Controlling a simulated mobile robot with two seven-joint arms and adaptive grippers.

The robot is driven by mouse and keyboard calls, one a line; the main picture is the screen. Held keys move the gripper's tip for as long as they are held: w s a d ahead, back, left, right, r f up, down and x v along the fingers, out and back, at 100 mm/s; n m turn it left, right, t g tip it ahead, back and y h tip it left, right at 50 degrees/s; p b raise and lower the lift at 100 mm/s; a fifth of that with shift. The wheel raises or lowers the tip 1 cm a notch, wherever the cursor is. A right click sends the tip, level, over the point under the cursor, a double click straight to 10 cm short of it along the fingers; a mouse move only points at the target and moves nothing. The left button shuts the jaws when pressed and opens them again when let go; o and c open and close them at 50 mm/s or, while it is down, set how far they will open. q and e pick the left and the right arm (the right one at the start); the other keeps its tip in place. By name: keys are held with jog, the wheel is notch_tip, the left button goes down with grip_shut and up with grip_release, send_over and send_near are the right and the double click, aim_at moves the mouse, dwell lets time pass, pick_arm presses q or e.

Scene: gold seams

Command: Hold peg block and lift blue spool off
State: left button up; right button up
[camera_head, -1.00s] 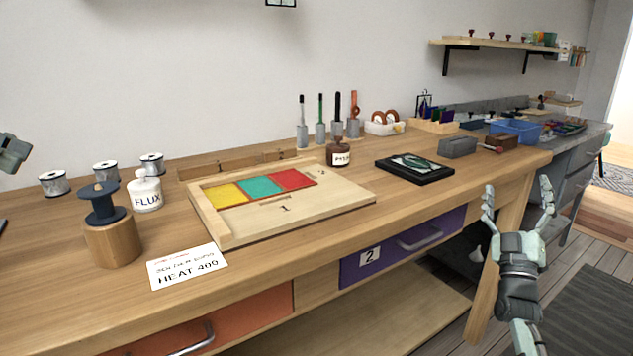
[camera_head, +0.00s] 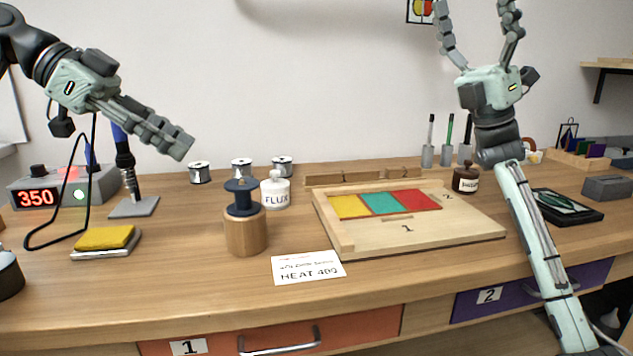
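The blue spool (camera_head: 242,196) sits upright on the round wooden peg block (camera_head: 245,234), left of centre on the bench. The spool hides any peg beneath its top. My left gripper (camera_head: 182,146) is in the air above and to the left of the spool, apart from it. Its fingers are seen edge-on, so I cannot tell whether it is open or shut; I see nothing held in it. My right gripper (camera_head: 478,12) points up over the wooden tray on the right, with its fingers spread and empty, the tips near the top edge of the view.
A white FLUX bottle (camera_head: 276,191) stands close behind the spool to the right. A HEAT 400 card (camera_head: 307,267) lies right of the block. A soldering station (camera_head: 62,190) and yellow sponge (camera_head: 105,239) are at left. The wooden tray (camera_head: 455,240) lies at right.

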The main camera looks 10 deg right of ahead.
jog(key=w+a+f+n+g+h, duration=0.1)
jog(key=a+n+g+h, duration=0.2)
jog(key=a, duration=0.5)
jog(key=w+a+f+n+g+h, duration=0.15)
jog(key=a+g, duration=0.25)
jog(key=a, duration=0.4)
jog(key=n+g+h, duration=0.1)
jog(key=n+h, duration=0.2)
jog(key=h, duration=0.5)
send_over(249, 221)
jog(key=w+d, duration=0.3)
jog(key=d, duration=0.2)
notch_tip(249, 221, down, 15)
jog(key=f+h, duration=0.1)
jog(key=f, duration=0.3)
jog(key=d+f+h, duration=0.1)
jog(key=f+h, duration=0.1)
jog(key=f, duration=0.1)
jog(key=w+d+f+n+h, duration=0.1)
jog(key=f+h, duration=0.1)
jog(key=f, duration=0.2)
jog(key=shift+w+f, duration=0.1)
jog(key=shift+f, duration=0.25)
jog(key=shift+a+f, duration=0.25)
jog(key=shift+a, duration=0.05)
jog(key=x, duration=0.7)
